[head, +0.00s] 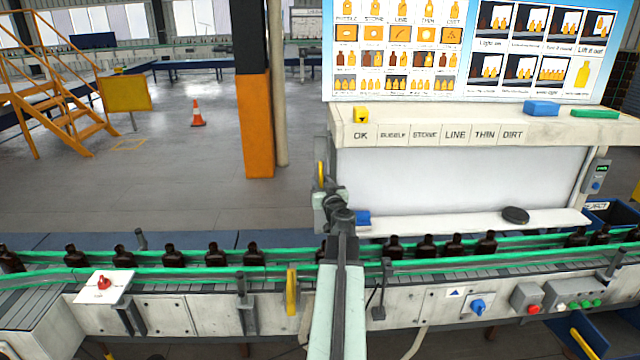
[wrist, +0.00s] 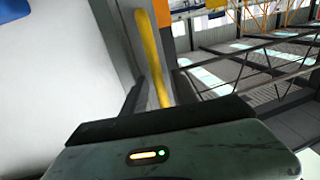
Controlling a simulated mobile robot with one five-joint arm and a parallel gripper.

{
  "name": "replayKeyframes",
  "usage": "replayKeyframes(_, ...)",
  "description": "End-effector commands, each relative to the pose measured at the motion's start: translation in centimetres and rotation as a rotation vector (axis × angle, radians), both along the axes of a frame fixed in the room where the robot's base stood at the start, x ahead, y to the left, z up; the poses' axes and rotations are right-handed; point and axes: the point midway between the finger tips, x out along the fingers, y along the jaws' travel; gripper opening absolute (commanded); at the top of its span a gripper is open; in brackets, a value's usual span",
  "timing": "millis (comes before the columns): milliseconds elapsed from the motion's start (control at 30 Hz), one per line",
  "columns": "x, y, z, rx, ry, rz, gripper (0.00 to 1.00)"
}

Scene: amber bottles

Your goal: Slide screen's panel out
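The screen (head: 460,180) is a wide white panel under the labelled shelf, behind the conveyor. A yellow upright handle (head: 320,174) stands at its left edge. My gripper (head: 322,192) is at this left edge, just below the handle. In the wrist view the yellow handle (wrist: 152,55) runs down between the two dark fingers of my gripper (wrist: 158,90). The fingers look apart, with space on both sides of the handle. The handle's lower end is hidden behind my gripper body. The white surface fills the left of the wrist view.
Amber bottles (head: 214,255) stand in a row on the green-railed conveyor (head: 180,273) below. A second yellow handle (head: 291,291) is on the conveyor front. A black disc (head: 515,215) lies on the ledge. Open floor (head: 200,160) and an orange-black post (head: 254,120) lie left of the screen.

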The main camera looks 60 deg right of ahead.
Motion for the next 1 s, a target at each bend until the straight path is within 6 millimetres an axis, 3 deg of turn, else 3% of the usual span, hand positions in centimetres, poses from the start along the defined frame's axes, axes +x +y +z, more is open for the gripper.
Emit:
replayKeyframes(33, 0.01, 0.03, 0.0, 0.0, 0.0, 0.0, 0.29)
replayKeyframes(133, 0.03, 0.04, 0.0, 0.0, 0.0, 0.001, 0.01)
replayKeyframes(1000, 0.14, 0.16, -0.02, 0.0, 0.0, 0.003, 0.0)
